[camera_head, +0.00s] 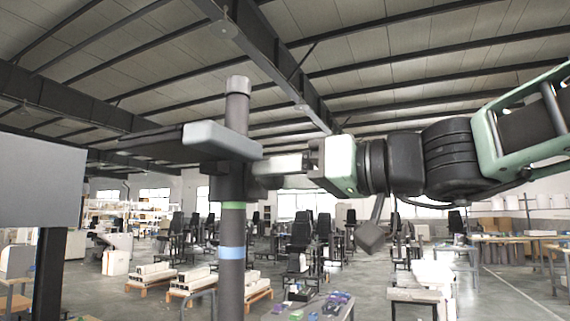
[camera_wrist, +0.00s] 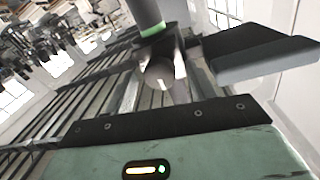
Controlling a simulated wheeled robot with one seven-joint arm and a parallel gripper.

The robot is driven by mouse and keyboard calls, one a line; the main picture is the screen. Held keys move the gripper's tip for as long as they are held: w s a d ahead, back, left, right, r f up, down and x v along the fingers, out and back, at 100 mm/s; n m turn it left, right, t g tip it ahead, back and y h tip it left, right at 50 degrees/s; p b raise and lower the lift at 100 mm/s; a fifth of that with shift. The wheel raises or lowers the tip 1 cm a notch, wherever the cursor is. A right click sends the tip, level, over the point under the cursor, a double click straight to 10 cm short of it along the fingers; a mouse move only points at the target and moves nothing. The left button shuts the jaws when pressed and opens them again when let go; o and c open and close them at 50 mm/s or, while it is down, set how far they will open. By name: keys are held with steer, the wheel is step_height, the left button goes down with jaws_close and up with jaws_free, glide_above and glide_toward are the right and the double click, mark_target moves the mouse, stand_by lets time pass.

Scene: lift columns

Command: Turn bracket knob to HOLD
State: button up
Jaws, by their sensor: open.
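A grey column (camera_head: 231,275) with a green and a blue band stands upright left of centre in the head view. A dark bracket (camera_head: 226,185) is clamped around it below a flat grey arm (camera_head: 222,138). My gripper (camera_head: 268,165) reaches in from the right, its pale finger close to the bracket's right side. In the wrist view a round, light-faced knob (camera_wrist: 159,73) shows ahead of my open gripper (camera_wrist: 163,85), roughly between the fingers. I cannot tell whether they touch it. No HOLD mark or pointer is readable.
The column's green band (camera_wrist: 153,31) and the grey arm (camera_wrist: 265,60) also show in the wrist view, close ahead. A grey panel (camera_head: 38,182) stands at far left. A table with small coloured items (camera_head: 312,308) is low in front. Chairs and pallets lie beyond.

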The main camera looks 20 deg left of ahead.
steer(key=shift+a, duration=0.1)
steer(key=c, duration=1)
steer(key=shift+b, duration=0.35)
steer(key=m+b, duration=0.2)
steer(key=shift+f+m+b, duration=0.15)
steer(key=shift+m+b, duration=0.2)
steer(key=shift+m, duration=0.05)
steer(key=m+b, duration=0.2)
steer(key=m, duration=0.3)
steer(key=shift+w+h+b, duration=0.1)
steer(key=shift+h+b, duration=0.2)
steer(key=m, duration=0.3)
steer(key=m+g, duration=0.1)
steer(key=m, duration=0.5)
steer(key=shift+r, duration=0.25)
steer(key=shift+m, duration=0.3)
